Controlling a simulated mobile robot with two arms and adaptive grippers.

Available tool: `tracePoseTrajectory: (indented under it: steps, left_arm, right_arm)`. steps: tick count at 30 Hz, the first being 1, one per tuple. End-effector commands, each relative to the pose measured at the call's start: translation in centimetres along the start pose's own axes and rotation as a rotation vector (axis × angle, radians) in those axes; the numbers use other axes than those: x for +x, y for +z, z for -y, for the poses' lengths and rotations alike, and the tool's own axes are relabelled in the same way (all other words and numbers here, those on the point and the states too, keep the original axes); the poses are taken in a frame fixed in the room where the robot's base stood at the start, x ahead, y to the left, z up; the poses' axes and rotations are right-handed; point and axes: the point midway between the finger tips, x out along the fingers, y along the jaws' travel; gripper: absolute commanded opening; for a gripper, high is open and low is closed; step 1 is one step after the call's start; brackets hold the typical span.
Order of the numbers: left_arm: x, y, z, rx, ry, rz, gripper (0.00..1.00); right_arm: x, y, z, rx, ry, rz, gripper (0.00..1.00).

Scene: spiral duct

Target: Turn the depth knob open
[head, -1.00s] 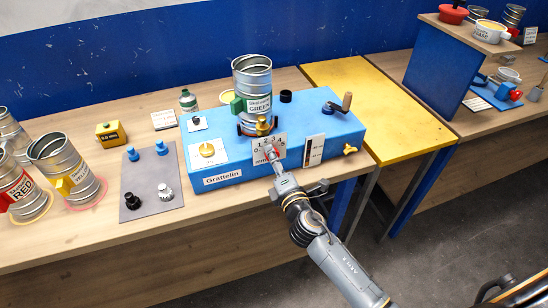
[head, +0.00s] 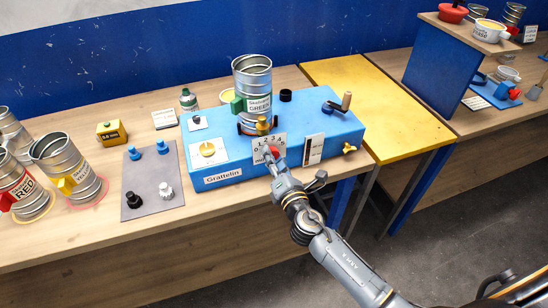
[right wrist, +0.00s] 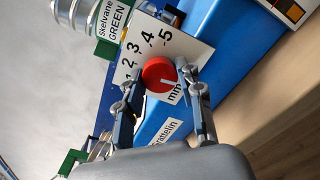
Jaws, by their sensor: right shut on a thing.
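The depth knob (right wrist: 159,74) is a round red knob with a white line on its face, on a white scale plate (right wrist: 184,55) numbered up to 5 and marked mm. The plate also shows in the head view (head: 262,141) on the front of the blue Grattelin box (head: 230,163). My right gripper (right wrist: 164,88) is shut on the knob, one finger on each side. In the head view my right gripper (head: 271,158) reaches the knob from the front and partly hides it. I cannot tell which number the line marks. My left gripper is not in view.
A metal can labelled Skelvane GREEN (head: 252,84) stands on the box just behind the knob. A crank (head: 341,103) and a yellow knob (head: 349,148) are to the right. A grey mat (head: 152,183) with several small knobs lies left. The yellow table (head: 385,85) is clear.

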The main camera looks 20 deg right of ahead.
Motion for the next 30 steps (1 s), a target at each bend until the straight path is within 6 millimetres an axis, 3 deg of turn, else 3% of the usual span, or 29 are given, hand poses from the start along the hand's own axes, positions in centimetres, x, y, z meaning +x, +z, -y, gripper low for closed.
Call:
tracePoseTrajectory:
  steps: [6, 7, 9, 10, 22, 30]
  left_arm:
    - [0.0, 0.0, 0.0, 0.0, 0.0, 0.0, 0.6]
    - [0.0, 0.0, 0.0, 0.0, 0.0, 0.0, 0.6]
    - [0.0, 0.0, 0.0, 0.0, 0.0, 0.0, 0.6]
    - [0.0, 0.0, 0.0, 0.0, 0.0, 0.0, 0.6]
    - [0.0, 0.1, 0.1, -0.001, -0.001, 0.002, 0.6]
    - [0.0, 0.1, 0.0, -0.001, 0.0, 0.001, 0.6]
  right_arm:
    - [0.0, -0.1, 0.1, 0.001, -0.001, -0.003, 0.05]
    - [0.0, -0.1, 0.1, 0.001, -0.001, -0.003, 0.43]
    - [0.0, -0.1, 0.1, 0.001, -0.001, -0.002, 0.57]
    - [0.0, -0.1, 0.1, 0.001, -0.001, -0.002, 0.6]
    - [-0.9, -0.1, 0.1, 0.002, -0.002, -0.003, 0.6]
    - [-6.2, -0.2, 0.2, 0.002, -0.005, -0.004, 0.6]
